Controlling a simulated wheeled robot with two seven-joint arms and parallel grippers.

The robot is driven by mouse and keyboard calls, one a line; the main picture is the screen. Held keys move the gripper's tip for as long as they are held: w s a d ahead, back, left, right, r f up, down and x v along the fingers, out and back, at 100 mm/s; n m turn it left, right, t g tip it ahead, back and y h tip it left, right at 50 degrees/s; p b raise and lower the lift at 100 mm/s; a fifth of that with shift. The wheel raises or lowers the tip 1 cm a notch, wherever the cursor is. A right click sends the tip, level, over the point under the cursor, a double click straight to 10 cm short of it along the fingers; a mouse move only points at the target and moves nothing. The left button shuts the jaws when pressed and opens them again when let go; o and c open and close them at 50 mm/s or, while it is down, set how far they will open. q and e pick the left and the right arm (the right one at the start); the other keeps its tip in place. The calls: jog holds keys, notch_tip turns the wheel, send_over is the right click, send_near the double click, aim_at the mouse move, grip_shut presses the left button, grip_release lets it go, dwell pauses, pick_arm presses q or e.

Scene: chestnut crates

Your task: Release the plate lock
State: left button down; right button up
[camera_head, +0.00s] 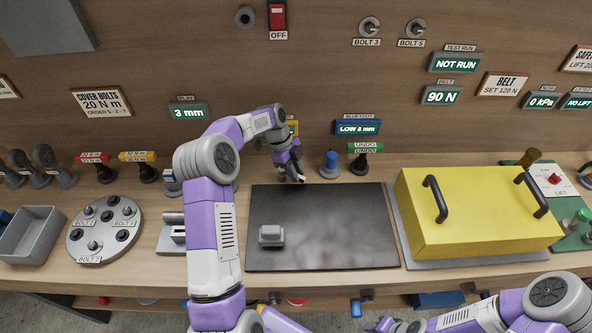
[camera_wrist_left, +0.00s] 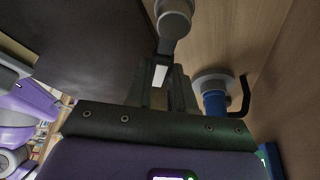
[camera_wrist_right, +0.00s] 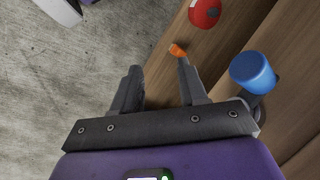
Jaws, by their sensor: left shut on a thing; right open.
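My left gripper (camera_head: 293,174) is low at the back edge of the dark slab (camera_head: 345,225). In the left wrist view its fingers (camera_wrist_left: 163,82) are shut on a grey piece with a round end (camera_wrist_left: 173,18), which I take to be the plate lock; no readable label confirms this. In the head view the fingers mostly hide that piece. A blue foot (camera_head: 330,166) stands just right of the left gripper and also shows in the left wrist view (camera_wrist_left: 214,98), apart from the fingers. My right gripper (camera_wrist_right: 160,88) is open and empty, low at the bench front.
A grey block (camera_head: 271,236) rests on the slab. A yellow cover with black handles (camera_head: 480,215) stands right, a round bolt plate (camera_head: 104,230) and grey tray (camera_head: 32,235) left. A black UNDO knob (camera_head: 360,165) stands behind. Blue (camera_wrist_right: 252,72) and red (camera_wrist_right: 205,12) knobs are near my right gripper.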

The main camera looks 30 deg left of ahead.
dwell(0.3)
pick_arm(q)
jog(key=c, duration=1)
grip_release()
jog(key=shift+o, duration=0.2)
jog(key=p+v, duration=0.1)
jog(key=v, duration=0.6)
jog(key=shift+r, duration=0.3)
jog(key=shift+r, duration=0.1)
